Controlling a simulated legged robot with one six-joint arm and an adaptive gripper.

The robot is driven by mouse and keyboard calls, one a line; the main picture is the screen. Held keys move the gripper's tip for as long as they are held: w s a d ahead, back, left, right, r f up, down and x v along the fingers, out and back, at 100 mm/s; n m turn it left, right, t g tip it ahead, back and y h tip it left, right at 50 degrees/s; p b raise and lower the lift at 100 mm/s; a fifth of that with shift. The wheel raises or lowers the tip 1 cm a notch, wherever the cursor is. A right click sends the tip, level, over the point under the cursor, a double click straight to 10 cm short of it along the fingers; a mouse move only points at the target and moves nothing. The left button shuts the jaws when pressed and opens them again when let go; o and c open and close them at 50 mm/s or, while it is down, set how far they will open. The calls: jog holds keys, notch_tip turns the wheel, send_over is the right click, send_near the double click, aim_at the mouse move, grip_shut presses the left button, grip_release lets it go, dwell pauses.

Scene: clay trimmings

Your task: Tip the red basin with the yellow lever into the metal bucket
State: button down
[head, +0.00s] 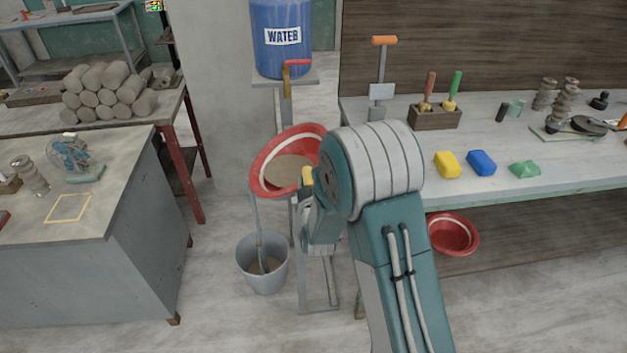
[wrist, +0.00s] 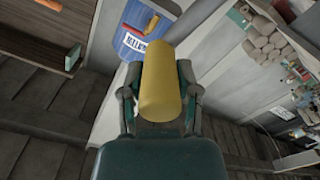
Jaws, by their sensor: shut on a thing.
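The red basin (head: 262,168) sits on a stand above the floor, tilted with its low side toward the left. Brownish material shows inside it. The yellow lever (head: 307,177) shows at the basin's right side, partly hidden by my arm. In the wrist view the lever's thick yellow grip (wrist: 160,85) lies between the fingers of my gripper (wrist: 158,97), which is shut on it. The basin is not seen in the wrist view.
A blue water barrel (head: 283,40) with a red-handled tap stands behind the basin. A workbench (head: 390,150) with tools and coloured blocks is at right, with another red basin (head: 452,233) below. A grey table (head: 110,215) stands left. Floor is clear in front of the bucket.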

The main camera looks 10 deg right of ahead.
jog(key=shift+a+f, duration=0.1)
jog(key=shift+f, duration=0.05)
jog(key=shift+c, duration=1.7)
grip_release()
jog(key=s, duration=1.2)
